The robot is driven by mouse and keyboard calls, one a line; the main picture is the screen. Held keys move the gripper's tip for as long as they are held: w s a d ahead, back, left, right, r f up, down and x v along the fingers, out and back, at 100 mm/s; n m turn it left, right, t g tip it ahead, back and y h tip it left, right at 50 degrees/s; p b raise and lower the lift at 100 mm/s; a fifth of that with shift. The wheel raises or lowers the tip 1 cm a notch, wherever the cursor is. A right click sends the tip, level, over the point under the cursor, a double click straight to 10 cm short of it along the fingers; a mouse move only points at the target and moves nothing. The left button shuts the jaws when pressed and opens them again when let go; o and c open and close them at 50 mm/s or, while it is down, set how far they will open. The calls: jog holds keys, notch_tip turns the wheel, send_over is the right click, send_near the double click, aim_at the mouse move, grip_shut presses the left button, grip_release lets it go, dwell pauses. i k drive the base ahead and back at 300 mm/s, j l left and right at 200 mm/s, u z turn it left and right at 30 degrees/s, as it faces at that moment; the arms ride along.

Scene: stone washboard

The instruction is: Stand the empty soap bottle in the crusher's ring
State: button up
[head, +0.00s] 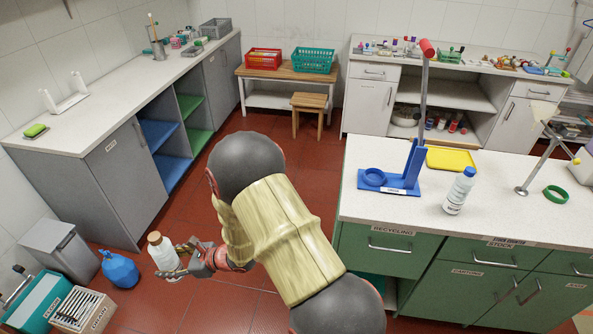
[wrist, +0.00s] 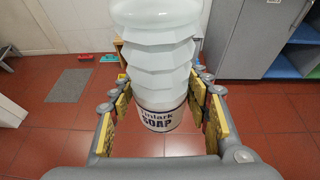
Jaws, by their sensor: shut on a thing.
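The soap bottle (head: 162,252) is white with a brown top in the head view, held over the floor at the lower left. In the wrist view it (wrist: 160,62) has a ridged, folded-looking body and a SOAP label. My gripper (head: 179,262) is shut on it, with a finger pad on each side in the wrist view. The crusher (head: 410,168) is blue, with a raised red-handled lever, on the right counter. Its blue ring (head: 374,177) lies at the left of its base and looks empty. My arm fills the middle of the head view.
A white bottle with a blue cap (head: 459,191) stands right of the crusher. A yellow tray (head: 450,159) lies behind it, and a green ring (head: 555,194) farther right. A blue bag (head: 119,269) and a grey bin (head: 60,249) are on the floor. Red floor separates the counters.

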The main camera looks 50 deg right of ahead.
aim_at(373, 179)
jog(key=i+u, duration=0.1)
jog(key=i, duration=0.8)
jog(key=i+z, duration=0.2)
jog(key=z, duration=0.25)
jog(key=i+j+z, duration=0.15)
jog(key=z, duration=0.8)
jog(key=i+j+z, duration=0.1)
jog(key=z, duration=0.9)
jog(key=j+z, duration=0.15)
jog(key=z, duration=0.3)
